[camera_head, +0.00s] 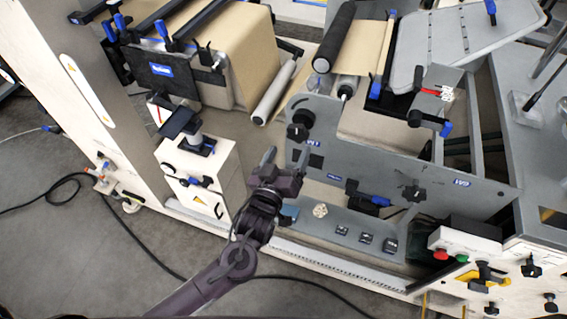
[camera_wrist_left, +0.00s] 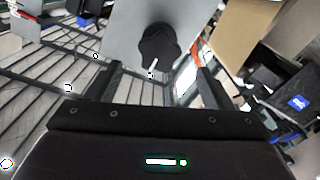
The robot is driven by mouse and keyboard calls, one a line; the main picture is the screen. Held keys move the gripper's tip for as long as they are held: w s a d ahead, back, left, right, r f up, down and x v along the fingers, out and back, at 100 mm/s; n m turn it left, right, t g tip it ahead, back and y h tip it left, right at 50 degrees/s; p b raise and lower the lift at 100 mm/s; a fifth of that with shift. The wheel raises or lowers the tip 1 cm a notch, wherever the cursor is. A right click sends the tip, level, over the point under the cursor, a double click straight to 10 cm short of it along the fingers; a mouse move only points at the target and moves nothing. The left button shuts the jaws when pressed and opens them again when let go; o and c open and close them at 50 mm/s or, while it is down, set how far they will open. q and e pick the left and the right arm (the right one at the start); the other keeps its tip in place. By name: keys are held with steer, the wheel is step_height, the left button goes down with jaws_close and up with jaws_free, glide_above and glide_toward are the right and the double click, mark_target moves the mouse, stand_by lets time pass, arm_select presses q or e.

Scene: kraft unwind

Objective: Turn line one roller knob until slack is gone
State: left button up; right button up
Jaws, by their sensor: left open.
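A black lobed roller knob (camera_head: 300,125) sits on the upper left of the grey machine side plate (camera_head: 345,150). In the left wrist view the knob (camera_wrist_left: 158,46) has a white pointer mark and lies beyond the space between the fingers. My left gripper (camera_head: 284,158) is open, just below the knob in the head view. Its two fingers (camera_wrist_left: 156,82) stand apart in the left wrist view, with nothing between them. The gripper appears apart from the knob. My right gripper is not in view.
A large kraft paper roll (camera_head: 240,45) stands at the upper left, with a dark roller (camera_head: 335,38) at the top. A white control cabinet (camera_head: 200,180) is left of my gripper. A box with red and green buttons (camera_head: 462,246) is at the lower right.

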mark_target(296, 136)
arm_select(q)
steer(key=b+x, duration=0.2)
steer(key=x, duration=0.4)
steer(key=shift+w+d+f+b, duration=0.1)
steer(key=shift+w+d+b, duration=0.05)
steer(key=shift+w+b, duration=0.2)
steer(key=shift+w+d, duration=0.15)
steer(key=shift+w, duration=0.3)
